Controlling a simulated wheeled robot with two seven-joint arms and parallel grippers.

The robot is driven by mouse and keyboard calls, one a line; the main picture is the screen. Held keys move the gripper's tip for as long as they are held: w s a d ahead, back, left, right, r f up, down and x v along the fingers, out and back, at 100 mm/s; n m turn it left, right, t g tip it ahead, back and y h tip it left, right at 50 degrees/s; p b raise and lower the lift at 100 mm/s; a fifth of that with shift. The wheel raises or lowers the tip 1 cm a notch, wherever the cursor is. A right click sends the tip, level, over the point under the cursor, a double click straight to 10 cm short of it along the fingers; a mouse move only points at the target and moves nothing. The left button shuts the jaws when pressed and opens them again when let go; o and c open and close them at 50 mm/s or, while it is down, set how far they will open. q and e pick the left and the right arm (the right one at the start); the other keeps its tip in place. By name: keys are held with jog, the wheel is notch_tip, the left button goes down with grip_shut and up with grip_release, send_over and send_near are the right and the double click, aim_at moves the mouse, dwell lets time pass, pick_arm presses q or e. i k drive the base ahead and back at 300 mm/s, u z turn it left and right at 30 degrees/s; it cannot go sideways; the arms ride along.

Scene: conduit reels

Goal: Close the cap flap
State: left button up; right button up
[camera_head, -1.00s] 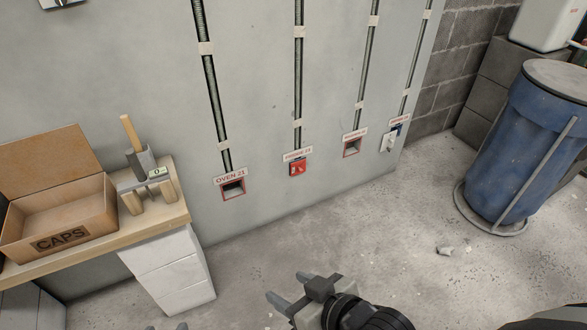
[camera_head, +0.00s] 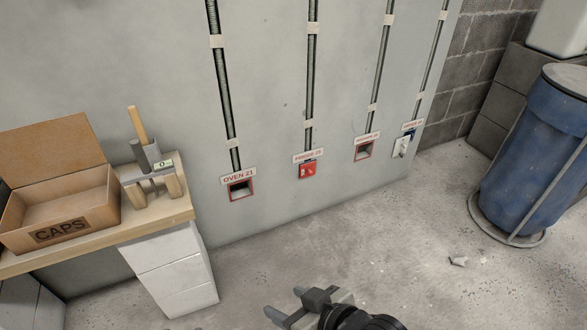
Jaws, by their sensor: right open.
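A brown box labelled CAPS (camera_head: 92,218) stands on the wooden bench at the left. Its lid flap (camera_head: 50,150) stands raised at the back, and the box is open. On the wall, low down, are several framed outlets: the OVEN 21 outlet (camera_head: 240,188) shows a dark opening, a red cover (camera_head: 307,171) fills the second, the third (camera_head: 363,151) shows a dark opening, and a white piece (camera_head: 401,147) is at the fourth. My right gripper (camera_head: 283,303) is open and empty at the bottom, over the floor, apart from the wall and box. My left gripper is out of view.
The wooden bench (camera_head: 150,222) holds a stand with a wooden-handled tool (camera_head: 138,125). White drawers (camera_head: 170,270) stand below it. A blue barrel (camera_head: 530,160) stands at the right. The floor (camera_head: 370,235) before the wall is mostly clear, with a small scrap (camera_head: 458,261).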

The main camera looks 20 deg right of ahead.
aim_at(40, 152)
jog(key=z, duration=1.7)
jog(key=k, duration=0.85)
jog(key=u, duration=1.4)
jog(key=i, duration=0.5)
